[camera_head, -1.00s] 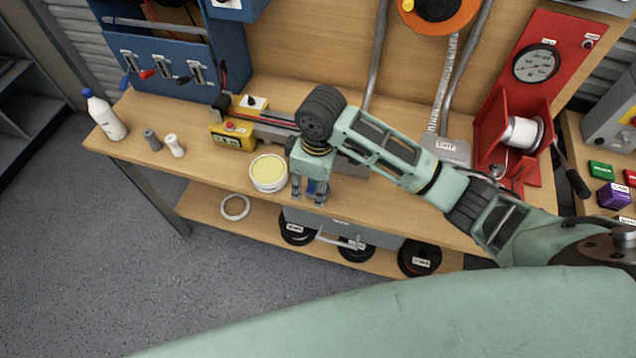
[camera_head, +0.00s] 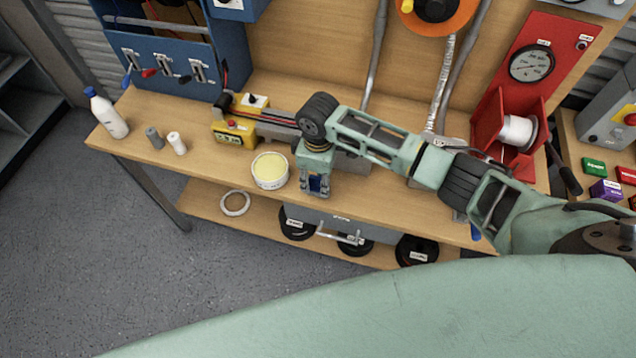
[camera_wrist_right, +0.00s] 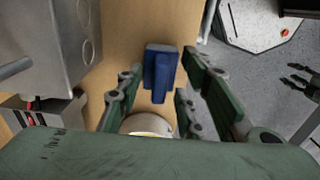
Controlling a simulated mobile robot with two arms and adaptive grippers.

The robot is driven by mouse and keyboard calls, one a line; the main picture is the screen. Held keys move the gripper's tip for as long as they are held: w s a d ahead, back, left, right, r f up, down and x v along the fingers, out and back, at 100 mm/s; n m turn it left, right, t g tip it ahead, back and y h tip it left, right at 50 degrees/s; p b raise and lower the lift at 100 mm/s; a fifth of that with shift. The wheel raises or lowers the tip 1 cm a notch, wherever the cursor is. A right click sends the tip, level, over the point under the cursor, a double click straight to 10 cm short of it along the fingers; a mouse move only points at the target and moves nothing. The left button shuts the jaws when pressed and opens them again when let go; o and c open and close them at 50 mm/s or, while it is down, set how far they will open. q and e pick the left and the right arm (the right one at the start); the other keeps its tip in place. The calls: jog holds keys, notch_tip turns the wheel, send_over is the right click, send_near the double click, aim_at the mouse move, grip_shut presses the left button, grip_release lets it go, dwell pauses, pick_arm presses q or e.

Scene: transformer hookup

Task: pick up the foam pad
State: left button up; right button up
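The foam pad appears to be the blue block with a raised narrow grip (camera_wrist_right: 161,72), lying on the wooden bench near its front edge. In the head view only a little of its blue (camera_head: 318,184) shows between my right gripper's fingers. My right gripper (camera_head: 315,190) points down over it. In the right wrist view the fingers (camera_wrist_right: 160,96) are spread wide, with the blue piece between and beyond them, and no contact is visible. My left gripper seems to be the dark pair of parted fingers (camera_wrist_right: 298,82) at the right edge of the wrist view, off the bench.
A white tub with yellow contents (camera_head: 270,170) stands just left of my right gripper. A yellow tool (camera_head: 235,131), two small cylinders and a white bottle (camera_head: 106,113) are farther left. A red reel stand (camera_head: 517,130) is right. The bench's front edge is close.

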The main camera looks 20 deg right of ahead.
aim_at(318, 177)
grip_shut()
dwell(0.3)
dwell(0.3)
jog(key=shift+r, duration=0.5)
notch_tip(318, 177, up, 3)
jog(key=shift+w+b, duration=0.1)
jog(key=shift+b, duration=0.75)
jog(key=s+d+r+b, duration=0.1)
jog(key=s+d+r, duration=0.3)
jog(key=s+r, duration=0.3)
jog(key=s, duration=0.4)
jog(key=shift+b, duration=0.3)
